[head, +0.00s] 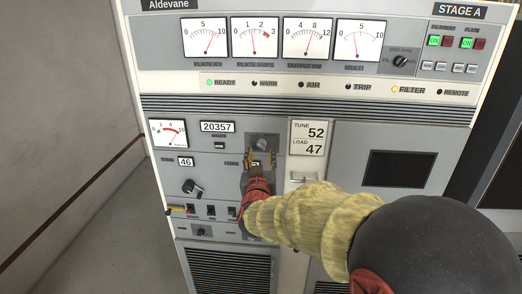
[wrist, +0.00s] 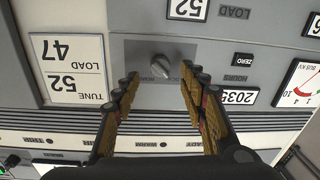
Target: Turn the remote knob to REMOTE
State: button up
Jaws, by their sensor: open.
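A round grey knob (wrist: 160,66) with a slot-like ridge sits on a grey panel in the upside-down wrist view. It also shows in the head view (head: 262,143), just above my gripper. My gripper (head: 261,157) is open in front of this panel. In the wrist view its two fingertips (wrist: 159,75) stand apart on either side of the knob, with visible gaps; I see no contact. The REMOTE lamp (head: 439,92) at the upper right is dark.
Another knob (head: 192,188) and several small switches (head: 211,210) are left of my arm. A TUNE/LOAD placard (head: 308,138) and a small handle (head: 303,177) are close on the right. Counters and meters surround the panel. Open floor (head: 120,240) lies left of the cabinet.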

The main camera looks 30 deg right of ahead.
aim_at(261, 148)
jog(key=x, duration=0.5)
jog(key=c, duration=0.3)
jog(key=c, duration=0.8)
grip_shut()
